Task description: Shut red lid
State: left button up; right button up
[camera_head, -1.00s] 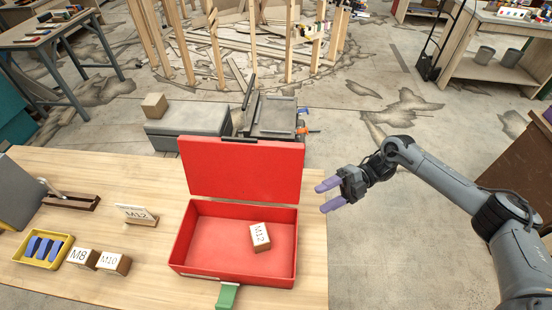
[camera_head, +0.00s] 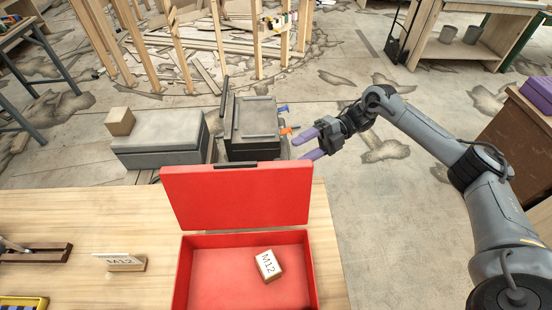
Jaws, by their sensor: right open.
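The red lid (camera_head: 237,197) stands open and upright at the back of the red box (camera_head: 211,272) on the wooden table. A wooden block marked M12 (camera_head: 268,266) lies inside the box. The box's front is cut off by the lower picture edge. My right gripper (camera_head: 307,146) is open and empty, with its purple fingers pointing left. It is beyond the table's back right edge, above and to the right of the lid, apart from it. My left gripper is not in view.
A card marked M12 (camera_head: 120,262) stands on the table left of the box. Part of a yellow tray (camera_head: 24,301) shows at lower left. Grey cases (camera_head: 160,140) and a wooden cube (camera_head: 119,121) sit behind the table. Floor right of the table is open.

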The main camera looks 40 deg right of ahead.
aim_at(277, 164)
jog(key=shift+p+x, duration=1.55)
jog(key=shift+x, duration=2.7)
jog(key=shift+w, duration=0.1)
jog(key=shift+r, duration=0.1)
jog(key=shift+c, duration=0.4)
jog(key=shift+c, duration=1.2)
grip_shut()
